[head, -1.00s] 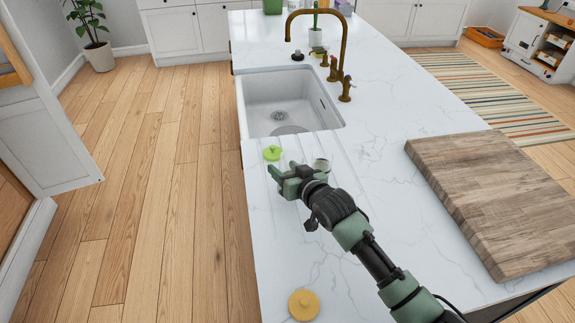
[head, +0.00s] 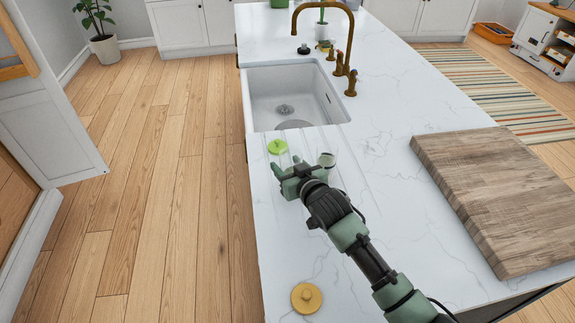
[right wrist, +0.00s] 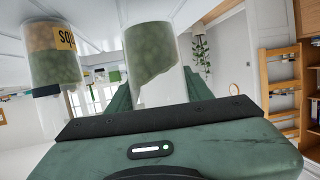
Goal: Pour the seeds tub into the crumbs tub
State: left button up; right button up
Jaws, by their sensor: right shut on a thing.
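The right wrist view looks upside down. In it my right gripper (right wrist: 155,98) is shut on a clear tub, the seeds tub (right wrist: 150,50), which holds green seeds with a slanted surface. It looks roughly upright. Beside it, apart, stands the crumbs tub (right wrist: 62,55), its partly seen label inverted. It holds a beige layer at its base and green seeds above. In the head view my right gripper (head: 286,183) is over the counter, just left of the pale crumbs tub (head: 328,160). The held tub is hard to make out there. My left gripper is not in view.
A green lid (head: 278,147) lies near the sink (head: 262,128), and a yellow lid (head: 306,298) lies at the counter's near left. A thick wooden board (head: 500,190) is at the right. The white counter (head: 385,150) between is clear.

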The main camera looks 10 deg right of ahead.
aim_at(287, 151)
jog(key=shift+r, duration=0.1)
dwell(0.3)
notch_tip(287, 151, up, 5)
jog(key=p, duration=0.5)
jog(key=shift+r, duration=0.1)
